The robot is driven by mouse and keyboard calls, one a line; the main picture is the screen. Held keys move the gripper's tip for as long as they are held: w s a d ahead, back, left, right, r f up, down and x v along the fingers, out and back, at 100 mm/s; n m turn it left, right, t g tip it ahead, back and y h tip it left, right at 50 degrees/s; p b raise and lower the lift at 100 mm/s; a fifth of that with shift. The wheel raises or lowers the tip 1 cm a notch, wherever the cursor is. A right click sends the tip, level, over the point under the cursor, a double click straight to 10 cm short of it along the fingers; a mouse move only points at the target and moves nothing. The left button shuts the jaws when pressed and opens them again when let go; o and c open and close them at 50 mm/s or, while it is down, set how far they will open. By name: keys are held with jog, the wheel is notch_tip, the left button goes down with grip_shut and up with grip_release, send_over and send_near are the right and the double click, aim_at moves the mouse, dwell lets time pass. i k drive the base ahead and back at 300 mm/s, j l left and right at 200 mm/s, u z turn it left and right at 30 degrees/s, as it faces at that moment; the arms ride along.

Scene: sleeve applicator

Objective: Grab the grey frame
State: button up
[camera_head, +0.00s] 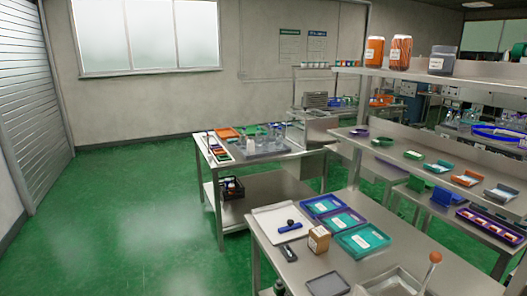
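My gripper is not in view. No thing here is plainly the grey frame. A flat dark grey rimmed piece (327,284) lies at the front of the near steel table (285,262), partly cut by the bottom edge. A light grey open-topped box (375,283) stands to its right, also cut by the bottom edge. A grey tray (247,154) under clear vessels lies on the table behind. I cannot tell which of these, if any, is the frame.
The near table also holds a white tray (265,219), a brown box (318,240), several teal and purple trays (362,240) and an orange-topped stick (435,257). Shelving (440,78) with jars rises at right. Green floor (120,220) is clear at left.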

aim_at(502, 193)
jog(key=z, duration=1.4)
jog(key=j+z, duration=0.15)
jog(key=i+j, duration=0.05)
jog(key=j, duration=0.05)
